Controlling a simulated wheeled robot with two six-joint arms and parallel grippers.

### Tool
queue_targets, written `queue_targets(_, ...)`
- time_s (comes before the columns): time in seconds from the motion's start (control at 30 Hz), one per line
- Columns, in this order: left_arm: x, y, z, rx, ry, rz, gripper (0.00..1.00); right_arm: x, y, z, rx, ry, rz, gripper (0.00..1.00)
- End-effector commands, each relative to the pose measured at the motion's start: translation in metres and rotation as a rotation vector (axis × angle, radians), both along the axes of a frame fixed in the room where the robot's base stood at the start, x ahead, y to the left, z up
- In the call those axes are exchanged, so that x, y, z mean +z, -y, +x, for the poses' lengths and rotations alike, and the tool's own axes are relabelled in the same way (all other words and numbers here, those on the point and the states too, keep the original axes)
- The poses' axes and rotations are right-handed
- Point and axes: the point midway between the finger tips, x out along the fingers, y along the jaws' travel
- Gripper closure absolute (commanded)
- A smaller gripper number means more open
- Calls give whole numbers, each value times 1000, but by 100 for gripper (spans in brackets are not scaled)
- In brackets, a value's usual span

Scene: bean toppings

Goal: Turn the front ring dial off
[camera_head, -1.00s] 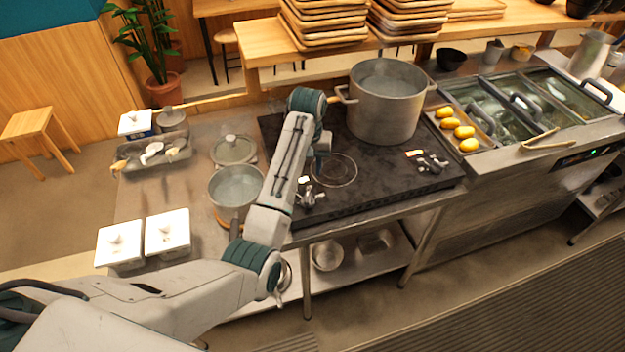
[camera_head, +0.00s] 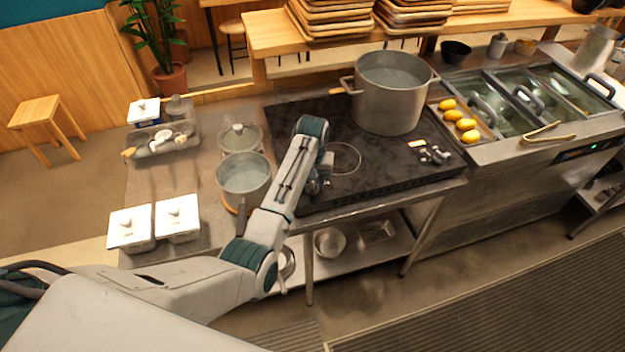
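The black cooktop (camera_head: 395,165) has a ring marking (camera_head: 342,158) in its left front part. A pair of small metal dials (camera_head: 435,155) sits at the cooktop's right front, beside a small pale label. My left arm reaches in from the left, and its gripper (camera_head: 318,184) is low at the cooktop's left front edge, just in front of the ring marking. The dial area there is mostly hidden by my arm and gripper. The fingers are small and dark, so their opening and any contact with a dial cannot be made out. My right gripper is not in view.
A large pot (camera_head: 390,95) stands at the cooktop's back. A saucepan (camera_head: 243,176) and a lidded pot (camera_head: 240,138) stand left of my forearm. White lidded containers (camera_head: 178,216) are on the counter. Yellow items (camera_head: 466,124) lie in a tray at right.

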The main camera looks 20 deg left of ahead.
Motion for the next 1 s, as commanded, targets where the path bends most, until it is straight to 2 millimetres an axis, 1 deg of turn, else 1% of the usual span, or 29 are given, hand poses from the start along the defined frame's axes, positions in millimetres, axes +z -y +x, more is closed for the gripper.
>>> queue_targets(0.03,0,0,0,0,0,0,73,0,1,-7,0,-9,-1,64)
queue_targets(0.17,0,0,0,0,0,0,99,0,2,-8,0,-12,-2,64)
queue_targets(0.2,0,0,0,0,0,0,100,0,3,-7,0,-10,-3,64)
queue_targets(0.43,1,0,0,11,0,0,100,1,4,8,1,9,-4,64)
queue_targets(0.63,1,0,0,77,0,0,100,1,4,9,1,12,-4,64)
queue_targets(0.77,1,0,0,161,0,0,100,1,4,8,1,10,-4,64)
queue_targets(1.0,1,0,0,373,0,0,100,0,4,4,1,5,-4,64)
